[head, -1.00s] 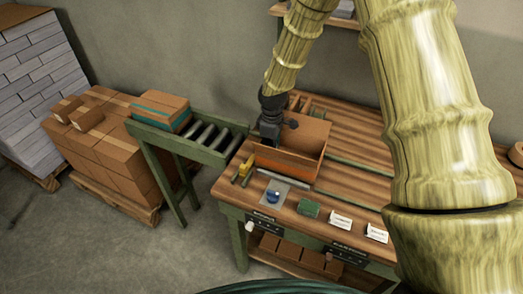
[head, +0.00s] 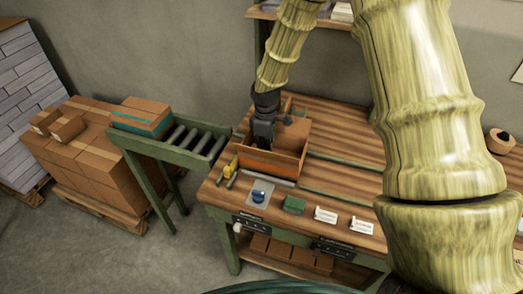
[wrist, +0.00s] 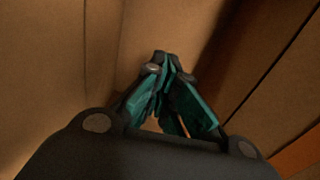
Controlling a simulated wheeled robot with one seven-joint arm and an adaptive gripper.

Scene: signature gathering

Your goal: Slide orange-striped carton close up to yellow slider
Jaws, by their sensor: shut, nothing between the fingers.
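The orange-striped carton (head: 270,164) stands open-topped on the wooden workbench, its orange band facing the front. The yellow slider (head: 230,168) is on the bench just left of the carton. Any gap between them is very small, and I cannot tell whether they touch. My gripper (head: 262,143) reaches down into the carton's open top, and its lower end is hidden by the front wall. In the wrist view my teal fingertips (wrist: 167,68) are together and empty, with brown cardboard walls (wrist: 55,70) around them.
A blue item on a grey plate (head: 260,193), a green block (head: 294,205) and white cards (head: 325,215) lie in front of the carton. A roller conveyor (head: 195,140) bearing a teal-striped box (head: 143,117) adjoins on the left.

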